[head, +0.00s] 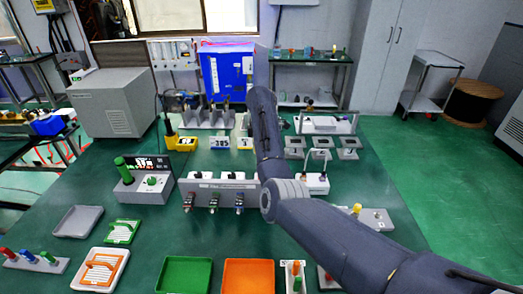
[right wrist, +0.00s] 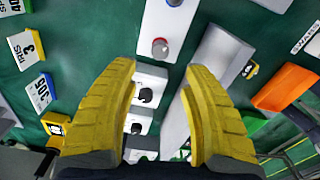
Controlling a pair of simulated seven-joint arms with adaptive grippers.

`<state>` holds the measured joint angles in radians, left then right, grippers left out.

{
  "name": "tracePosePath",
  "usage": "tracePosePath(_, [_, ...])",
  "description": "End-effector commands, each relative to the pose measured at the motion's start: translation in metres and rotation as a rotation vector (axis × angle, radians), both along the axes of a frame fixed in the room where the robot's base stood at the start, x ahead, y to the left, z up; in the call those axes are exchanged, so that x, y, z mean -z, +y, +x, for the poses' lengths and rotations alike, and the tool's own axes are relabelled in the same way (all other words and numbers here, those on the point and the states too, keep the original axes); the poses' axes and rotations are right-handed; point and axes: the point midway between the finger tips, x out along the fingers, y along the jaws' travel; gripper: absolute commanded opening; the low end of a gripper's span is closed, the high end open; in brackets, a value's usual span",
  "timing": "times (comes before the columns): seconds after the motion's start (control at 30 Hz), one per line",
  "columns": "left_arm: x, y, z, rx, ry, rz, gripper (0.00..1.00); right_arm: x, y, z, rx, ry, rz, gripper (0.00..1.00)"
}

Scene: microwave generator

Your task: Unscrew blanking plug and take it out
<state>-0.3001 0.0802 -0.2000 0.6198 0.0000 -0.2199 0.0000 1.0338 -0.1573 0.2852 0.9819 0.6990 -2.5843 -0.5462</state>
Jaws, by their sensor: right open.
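I cannot tell for sure which part is the blanking plug. In the right wrist view, a round grey knob with a red ring (right wrist: 160,48) sits on a pale block (right wrist: 165,22) just beyond my right gripper (right wrist: 160,77). The gripper's yellow fingers are wide apart with nothing held between them. White blocks with black knobs (right wrist: 145,95) lie below, in the gap between the fingers. In the head view my right arm reaches forward over the bench; its fingers are hidden there. My left gripper is not in view.
A grey panel with several valves (head: 220,193) stands mid-bench, partly behind my right arm. A green-handled fixture (head: 145,180) is to its left. Green (head: 185,275) and orange (head: 248,275) trays lie at the front. Bench stands (head: 190,117) line the back; a blue cabinet (head: 226,73) is beyond.

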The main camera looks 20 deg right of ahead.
Motion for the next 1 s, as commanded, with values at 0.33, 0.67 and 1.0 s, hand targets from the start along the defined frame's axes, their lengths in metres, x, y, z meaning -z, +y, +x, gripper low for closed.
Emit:
tracePosePath(0.33, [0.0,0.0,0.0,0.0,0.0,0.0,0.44,-0.031,0.0,0.0,0.001,-0.001,0.0,0.47])
tracePosePath(0.67, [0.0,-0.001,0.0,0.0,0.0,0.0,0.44,-0.033,0.0,0.0,0.001,0.0,-0.001,0.47])
tracePosePath(1.0, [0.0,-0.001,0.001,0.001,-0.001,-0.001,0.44,-0.019,-0.064,-0.005,0.139,0.033,-0.091,0.47])
